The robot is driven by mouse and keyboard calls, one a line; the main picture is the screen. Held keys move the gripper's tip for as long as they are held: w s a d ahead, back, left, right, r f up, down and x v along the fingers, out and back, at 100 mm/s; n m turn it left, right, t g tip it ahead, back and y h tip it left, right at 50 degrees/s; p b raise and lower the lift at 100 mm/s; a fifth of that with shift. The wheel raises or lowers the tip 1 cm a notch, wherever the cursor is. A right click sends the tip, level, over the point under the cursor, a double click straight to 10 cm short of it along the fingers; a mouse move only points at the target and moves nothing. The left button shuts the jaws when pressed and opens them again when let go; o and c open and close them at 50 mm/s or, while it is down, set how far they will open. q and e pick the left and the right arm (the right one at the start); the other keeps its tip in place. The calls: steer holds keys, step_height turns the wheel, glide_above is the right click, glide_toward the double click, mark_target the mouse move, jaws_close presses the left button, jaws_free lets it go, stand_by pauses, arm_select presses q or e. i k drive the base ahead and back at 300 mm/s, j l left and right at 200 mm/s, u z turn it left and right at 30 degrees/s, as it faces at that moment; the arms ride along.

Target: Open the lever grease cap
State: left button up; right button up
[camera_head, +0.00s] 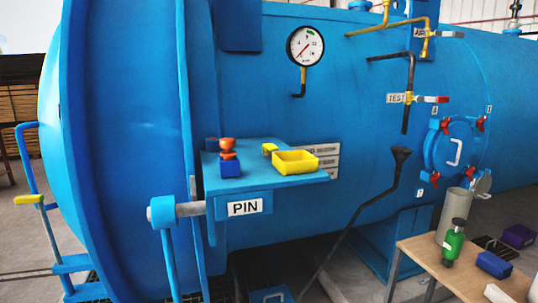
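No thing in view is marked as the lever grease cap, and I cannot tell for sure which part it is. A small blue block with an orange knob-like top (228,160) stands on the blue shelf (262,181) fixed to the autoclave's side. A small yellow piece (269,149) sits on the same shelf behind a yellow tray (296,162). Neither of my grippers is in view.
The big blue autoclave (120,130) fills most of the view. A PIN label (245,207) is below the shelf. The wooden table (434,259) holds a grey cylinder (454,214) and a blue box (494,264).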

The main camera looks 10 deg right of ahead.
mark_target(271, 147)
steer(key=i+l+u, duration=0.45)
steer(key=i+l, duration=0.15)
steer(key=i+l+u, duration=0.25)
steer(key=l, duration=0.25)
steer(key=i+l+u, duration=0.25)
steer(key=l, duration=0.2)
